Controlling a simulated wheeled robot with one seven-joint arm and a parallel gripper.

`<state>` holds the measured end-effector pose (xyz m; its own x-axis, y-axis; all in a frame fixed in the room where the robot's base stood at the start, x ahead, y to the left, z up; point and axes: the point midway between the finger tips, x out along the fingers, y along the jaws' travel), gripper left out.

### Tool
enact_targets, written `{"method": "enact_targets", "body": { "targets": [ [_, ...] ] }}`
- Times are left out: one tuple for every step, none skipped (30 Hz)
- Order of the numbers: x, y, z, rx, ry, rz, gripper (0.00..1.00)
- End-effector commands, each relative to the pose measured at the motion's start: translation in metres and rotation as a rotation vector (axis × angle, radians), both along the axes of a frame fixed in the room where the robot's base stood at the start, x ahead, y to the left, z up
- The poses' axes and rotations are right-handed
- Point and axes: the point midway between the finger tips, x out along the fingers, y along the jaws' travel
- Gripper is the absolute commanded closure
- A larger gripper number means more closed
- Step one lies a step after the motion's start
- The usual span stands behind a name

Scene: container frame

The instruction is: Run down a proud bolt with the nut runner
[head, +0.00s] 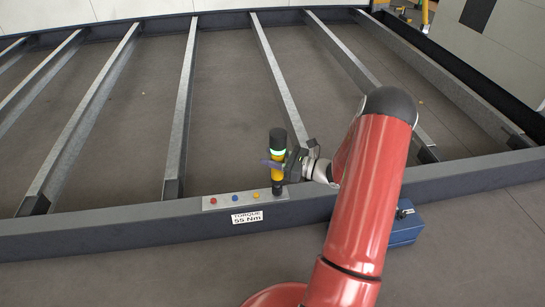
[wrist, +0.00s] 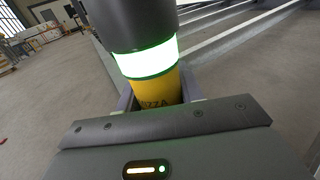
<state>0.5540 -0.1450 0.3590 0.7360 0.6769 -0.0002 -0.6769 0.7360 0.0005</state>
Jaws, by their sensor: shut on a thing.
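The nut runner (head: 277,180) is yellow with a black top and a lit green ring, and stands upright over the right end of a light plate on the front rail. My gripper (head: 279,165) is shut around its body. In the wrist view the nut runner (wrist: 155,88) rises between the jaws of my gripper (wrist: 160,118), its ring glowing green. To its left on the plate (head: 223,202) sit a yellow bolt head (head: 256,194), a blue one (head: 235,197) and a red one (head: 213,200). The tool's lower tip and whatever is under it are hidden or too small to tell.
A "TORQUE 55 Nm" label (head: 246,217) is on the front rail (head: 120,225) below the plate. A blue box (head: 403,229) stands right of my arm, against the rail. Several grey cross beams (head: 183,100) run back across the frame, with open floor between them.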

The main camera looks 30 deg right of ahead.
Motion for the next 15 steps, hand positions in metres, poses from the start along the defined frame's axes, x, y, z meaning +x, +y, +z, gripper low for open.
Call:
{"method": "enact_targets", "body": {
  "targets": [
    [0.0005, 0.0, 0.0006, 0.001, -0.004, 0.001, 1.0],
    [0.0005, 0.0, 0.0002, 0.001, -0.004, 0.001, 1.0],
    [0.0005, 0.0001, -0.0004, 0.001, -0.004, 0.001, 1.0],
    [0.0005, 0.0001, -0.0008, 0.001, -0.004, 0.001, 1.0],
    [0.0005, 0.0001, -0.0012, 0.001, -0.004, 0.001, 1.0],
    [0.0005, 0.0001, -0.0017, 0.001, -0.004, 0.001, 1.0],
    [0.0005, 0.0001, -0.0021, 0.001, -0.004, 0.001, 1.0],
    [0.0005, 0.0001, -0.0025, 0.001, -0.004, 0.001, 1.0],
    [0.0005, 0.0001, -0.003, 0.001, -0.004, 0.001, 1.0],
    [0.0005, 0.0001, -0.0035, 0.001, -0.004, 0.001, 1.0],
    [0.0005, 0.0001, -0.0039, 0.001, -0.004, 0.001, 1.0],
    [0.0004, 0.0001, -0.0046, 0.001, -0.004, 0.001, 1.0],
    [0.0004, 0.0001, -0.0051, 0.001, -0.004, 0.0, 1.0],
    [0.0004, 0.0001, -0.0056, 0.0, -0.003, 0.0, 1.0],
    [0.0004, 0.0001, -0.0063, 0.0, -0.003, 0.0, 1.0]
  ]
}}
